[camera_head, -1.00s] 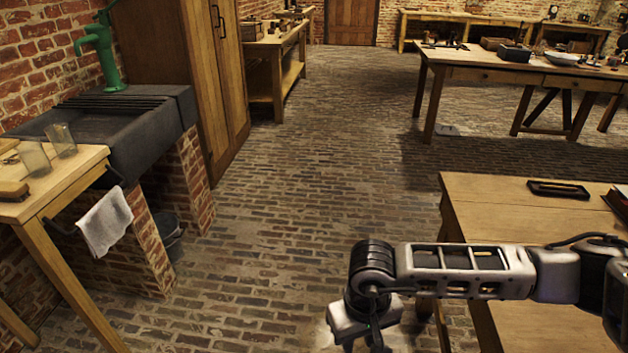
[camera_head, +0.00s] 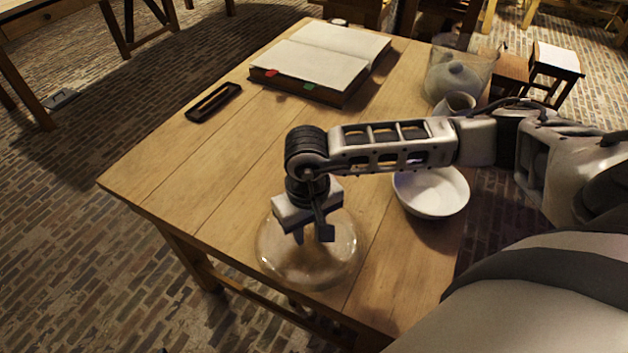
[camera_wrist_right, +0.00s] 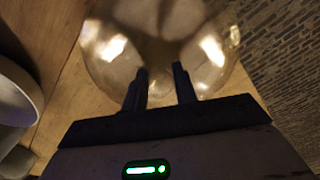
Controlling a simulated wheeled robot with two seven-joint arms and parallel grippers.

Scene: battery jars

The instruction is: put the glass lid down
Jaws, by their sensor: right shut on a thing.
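The glass lid (camera_head: 283,258) is a clear, round dome near the front edge of the wooden table (camera_head: 190,160) in the head view. My right gripper (camera_head: 314,238) is above it, pointing down, with its fingers shut on the lid's top. In the right wrist view the lid (camera_wrist_right: 115,65) fills the upper middle, with bright reflections, and the two fingers (camera_wrist_right: 162,75) reach to it. The knob is hard to make out between the fingers. I cannot tell whether the lid's rim touches the table. My left gripper is not in view.
A white bowl (camera_head: 432,192) stands right of the lid, under my right arm. An open book (camera_head: 325,60), a dark tray (camera_head: 213,102), a glass jar (camera_head: 470,72) and a small pot (camera_head: 456,103) are farther back. The table's left part is bare.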

